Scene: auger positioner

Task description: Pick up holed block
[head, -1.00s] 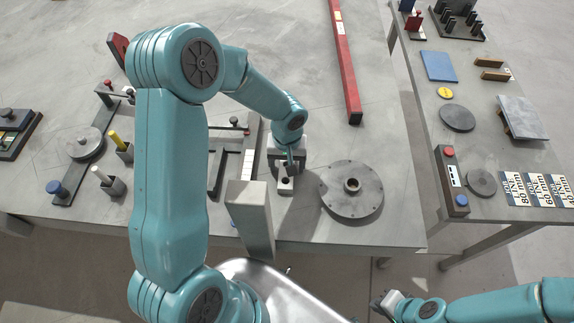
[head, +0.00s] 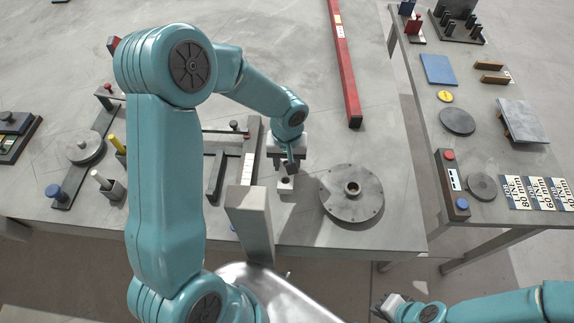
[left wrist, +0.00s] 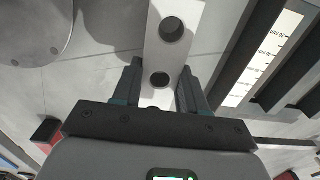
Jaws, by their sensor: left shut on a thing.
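The holed block (head: 286,184) is a small light-grey piece with a dark round hole, near the front of the grey table. In the left wrist view the holed block (left wrist: 172,52) is a pale bar with two round holes, lying between the fingers. My left gripper (head: 290,162) reaches down from above and is shut on the block; it also shows in the left wrist view (left wrist: 160,88). The arm does not hide the block, but I cannot tell whether it is clear of the table. My right gripper (head: 385,307) is low at the right, away from the table, its fingers unclear.
A round flanged disc (head: 340,206) with a hub lies just right of the block. A frame with a white scale (head: 248,168) stands left of it. A red bar (head: 345,60) lies farther back. A side table (head: 480,130) at the right holds plates and a button box.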

